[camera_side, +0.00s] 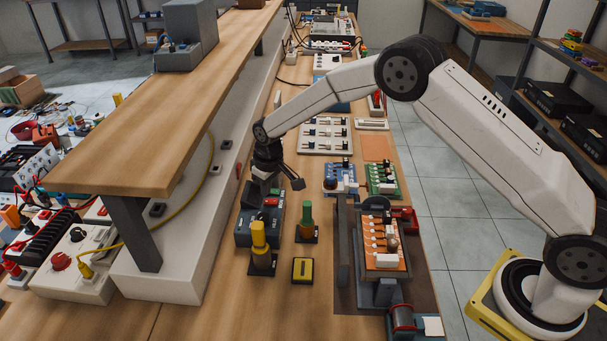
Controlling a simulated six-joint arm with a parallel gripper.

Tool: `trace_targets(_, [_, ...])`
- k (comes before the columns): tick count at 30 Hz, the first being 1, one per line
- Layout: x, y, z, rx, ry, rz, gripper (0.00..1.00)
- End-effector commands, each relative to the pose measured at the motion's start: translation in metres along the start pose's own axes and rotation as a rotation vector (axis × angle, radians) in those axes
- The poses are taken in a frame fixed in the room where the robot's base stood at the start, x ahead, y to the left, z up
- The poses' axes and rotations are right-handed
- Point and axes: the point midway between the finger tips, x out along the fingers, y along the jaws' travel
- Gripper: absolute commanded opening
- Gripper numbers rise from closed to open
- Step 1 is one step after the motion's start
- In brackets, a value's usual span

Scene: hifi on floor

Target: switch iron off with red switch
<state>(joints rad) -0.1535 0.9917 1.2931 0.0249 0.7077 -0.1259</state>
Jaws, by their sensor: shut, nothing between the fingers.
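A dark grey-blue control box (243,235) stands on the bench, with a red switch (271,201) on its top and a smaller green part beside it. My gripper (268,179) is shut and empty, just above the far end of this box and close to the red switch. I cannot tell whether it touches the box. A yellow-handled tool (259,236) and a green-handled tool (307,215) stand upright in dark holders beside the box. Which one is the iron is not clear, and the switch's position is too small to read.
A yellow block (302,270) lies in front of the holders. An orange circuit board (384,246) sits in a fixture to the right, with blue (340,174) and green boards (382,178) behind it. A raised wooden shelf (150,130) borders the left side.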

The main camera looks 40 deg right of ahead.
Motion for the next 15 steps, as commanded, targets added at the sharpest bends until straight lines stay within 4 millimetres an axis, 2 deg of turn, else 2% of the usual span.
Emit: trace_targets(15, [-0.029, 0.000, -0.004, 0.000, 0.001, 0.000, 0.00])
